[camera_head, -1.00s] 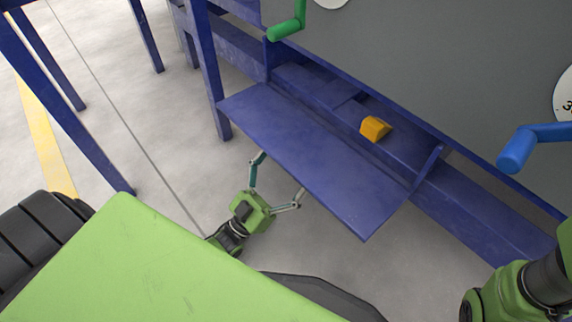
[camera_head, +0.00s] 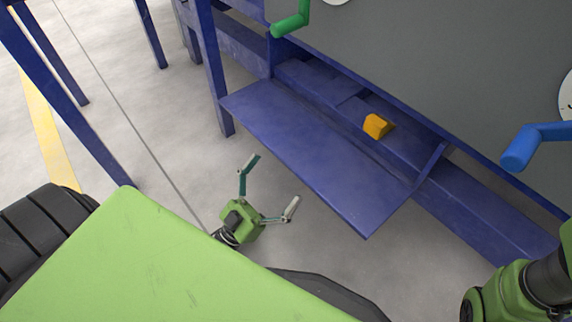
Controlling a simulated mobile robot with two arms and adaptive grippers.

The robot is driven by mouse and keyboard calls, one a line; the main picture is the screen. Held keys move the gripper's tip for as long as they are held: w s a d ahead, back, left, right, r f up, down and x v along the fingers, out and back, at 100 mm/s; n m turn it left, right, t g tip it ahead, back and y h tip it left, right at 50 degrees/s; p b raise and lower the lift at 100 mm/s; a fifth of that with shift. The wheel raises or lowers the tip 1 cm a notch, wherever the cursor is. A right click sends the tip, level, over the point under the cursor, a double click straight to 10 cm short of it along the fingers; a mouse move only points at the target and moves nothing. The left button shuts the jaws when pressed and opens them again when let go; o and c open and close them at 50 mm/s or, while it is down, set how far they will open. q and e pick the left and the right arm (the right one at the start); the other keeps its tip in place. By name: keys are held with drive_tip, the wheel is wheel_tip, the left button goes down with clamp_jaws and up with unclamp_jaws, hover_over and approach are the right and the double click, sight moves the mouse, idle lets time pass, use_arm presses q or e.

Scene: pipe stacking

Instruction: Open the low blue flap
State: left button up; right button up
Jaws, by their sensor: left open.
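The low blue flap (camera_head: 315,160) hangs out from the front of the blue frame, lowered to about level. An opening shows behind it. My left gripper (camera_head: 271,183) is open and empty, just in front of the flap's near edge, with a gap of floor between in the picture. Its two fingers are spread wide. My right arm (camera_head: 515,292) shows at the lower right corner, but its gripper is out of view.
An orange block (camera_head: 377,126) lies on the blue ledge behind the flap. A grey panel above carries a green handle (camera_head: 291,19) and a blue handle (camera_head: 533,146). Blue legs stand at the left. The floor in front is clear.

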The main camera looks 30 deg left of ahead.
use_arm(q)
drive_tip(key=s+a, duration=0.3)
drive_tip(key=s, duration=0.6)
drive_tip(key=shift+s+a, duration=0.25)
drive_tip(key=shift+s, duration=0.05)
